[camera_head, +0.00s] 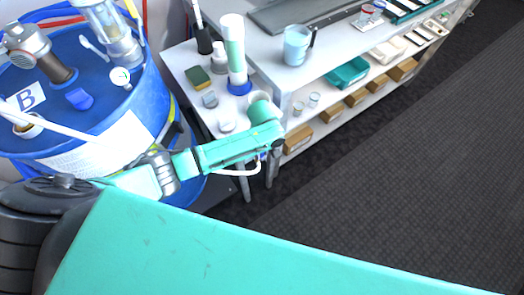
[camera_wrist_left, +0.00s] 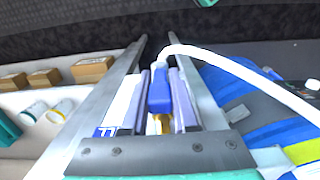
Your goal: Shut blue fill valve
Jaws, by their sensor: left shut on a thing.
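A blue valve (camera_wrist_left: 160,95) with a yellow-orange part at its near end sits between the two finger pads of my left gripper (camera_wrist_left: 160,92) in the wrist view. The gripper is shut on it. In the head view my left gripper (camera_head: 272,165) is beyond the drum, below the end of my teal arm, beside the small white table. Only a little blue shows there, and the valve is mostly hidden by my arm. Whether the valve is turned open or closed cannot be told. My right gripper is not in view.
A white side table (camera_head: 176,58) and a shelved bench (camera_head: 262,45) hold bottles and boxes. A white hose (camera_wrist_left: 240,68) arcs past my fingers. Dark floor lies clear at right.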

